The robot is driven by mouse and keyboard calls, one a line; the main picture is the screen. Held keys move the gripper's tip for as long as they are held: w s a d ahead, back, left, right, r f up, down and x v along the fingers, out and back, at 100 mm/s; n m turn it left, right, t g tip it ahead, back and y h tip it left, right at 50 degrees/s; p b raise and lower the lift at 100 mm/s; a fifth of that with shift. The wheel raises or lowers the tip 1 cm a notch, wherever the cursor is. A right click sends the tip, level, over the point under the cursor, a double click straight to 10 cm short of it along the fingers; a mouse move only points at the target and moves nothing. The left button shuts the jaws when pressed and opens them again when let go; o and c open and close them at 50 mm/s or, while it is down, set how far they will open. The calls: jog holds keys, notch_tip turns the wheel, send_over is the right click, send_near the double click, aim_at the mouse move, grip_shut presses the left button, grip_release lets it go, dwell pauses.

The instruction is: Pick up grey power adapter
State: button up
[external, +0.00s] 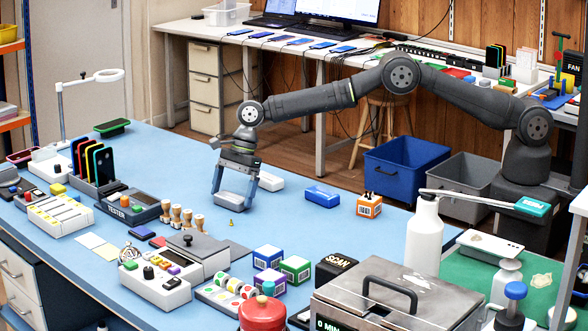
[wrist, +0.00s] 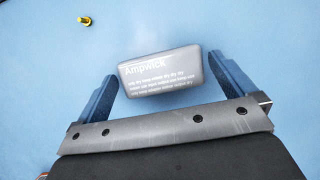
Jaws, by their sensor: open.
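The grey power adapter (wrist: 163,76) is a rounded grey block with white "Ampwick" lettering. In the wrist view it lies between the two blue fingers of my gripper (wrist: 163,95), with a gap on each side, the right one narrower. In the external view the adapter (external: 231,200) lies on the blue tabletop and my gripper (external: 234,190) points down over it, its fingers to either side. My gripper is open. The adapter's prongs cannot be made out.
A white block (external: 268,181) lies just behind my gripper, and a blue block (external: 322,196) lies to the right. Wooden-handled stamps (external: 182,217) stand in front to the left. A small yellow piece (wrist: 84,19) is near the adapter. An orange cube (external: 369,206) is farther right.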

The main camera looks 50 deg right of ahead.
jog(key=c, duration=0.9)
jog(key=shift+r, duration=0.1)
